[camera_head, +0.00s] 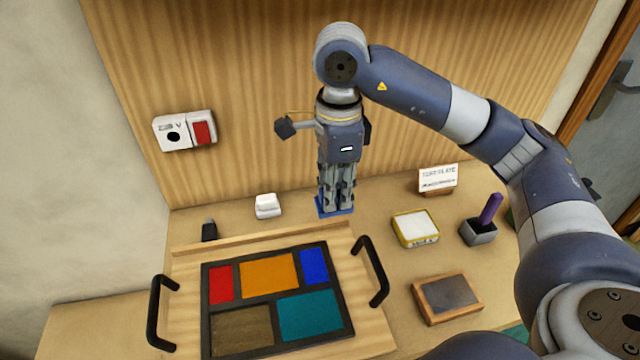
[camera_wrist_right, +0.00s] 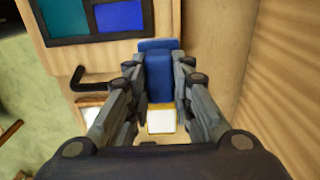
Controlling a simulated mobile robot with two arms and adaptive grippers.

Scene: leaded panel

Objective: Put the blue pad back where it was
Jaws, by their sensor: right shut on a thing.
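My right gripper (camera_head: 336,200) points down and is shut on a blue pad (camera_head: 334,210), behind the top right corner of the leaded panel. In the right wrist view the blue pad (camera_wrist_right: 158,72) is between the fingers of my right gripper (camera_wrist_right: 160,98); it has a wide base and a narrower block. I cannot tell whether the pad touches the bench. The leaded panel (camera_head: 263,300), with a dark frame and red, orange, blue, teal and brown panes, lies on a wooden tray (camera_head: 185,268). My left gripper is not in view.
To the right are a yellow tin with a white top (camera_head: 416,228), a purple tool in a grey holder (camera_head: 479,234), a sign (camera_head: 438,179) and a wood-framed grey block (camera_head: 447,297). A white block (camera_head: 267,206) stands behind the tray. Black handles (camera_head: 371,272) flank the panel.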

